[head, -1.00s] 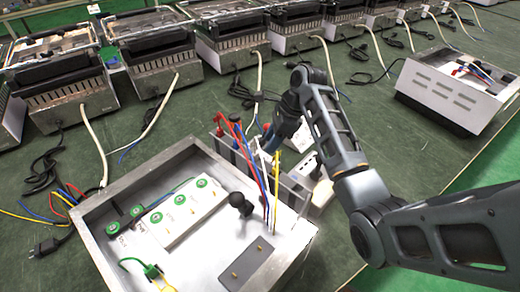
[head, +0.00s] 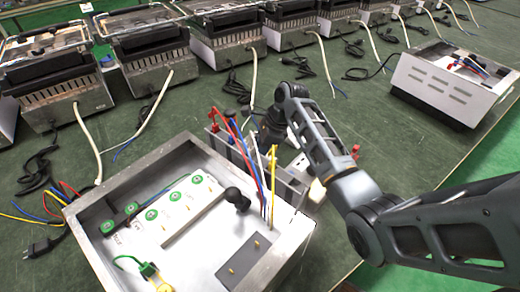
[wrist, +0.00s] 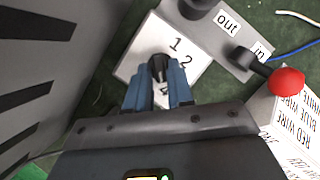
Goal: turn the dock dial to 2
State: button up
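The dock dial (wrist: 158,66) is a dark knob on a white plate (wrist: 139,61) marked with 1, 2 and a partly covered figure like a 4. The 1 and 2 lie just above and right of the knob in the wrist view. My gripper (wrist: 159,72) has its two blue fingers on either side of the knob, with no clear gap, so it looks shut on it. The dial's pointer direction cannot be told. In the head view my gripper (head: 268,140) is behind the open metal box and hides the dial.
A grey block labelled "out" and "in" (wrist: 225,35) and a red ball-ended lever (wrist: 287,81) sit close to the dial. An open metal box (head: 150,235) with upright coloured wires stands in front. Several heaters (head: 150,65) line the back; another unit (head: 450,85) stands right.

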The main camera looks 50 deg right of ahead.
grip_shut()
jog(key=shift+r+p, duration=0.1)
jog(key=shift+p, duration=0.25)
jog(key=n+y+p, duration=0.1)
jog(key=n+p, duration=0.1)
jog(key=shift+w+r+n+g+p, duration=0.1)
jog(key=shift+w+n+g+p, duration=0.05)
jog(key=shift+n+g+p, duration=0.25)
jog(key=n, duration=0.1)
jog(key=n+g+p, duration=0.1)
jog(key=n, duration=0.1)
jog(key=shift+w+d+n+p, duration=0.15)
jog(key=shift+w+n+p, duration=0.05)
jog(key=shift+n+p, duration=0.1)
jog(key=n, duration=0.2)
jog(key=n+g, duration=0.2)
jog(key=n, duration=0.1)
jog(key=shift+w+f+n, duration=0.2)
jog(key=shift+w+n, duration=0.05)
jog(key=shift+n, duration=0.05)
jog(key=n, duration=0.2)
jog(key=n+g, duration=0.1)
jog(key=n, duration=0.1)
jog(key=n+g, duration=0.1)
jog(key=shift+w+n+h, duration=0.25)
jog(key=shift+n+h, duration=0.05)
jog(key=shift+n, duration=0.1)
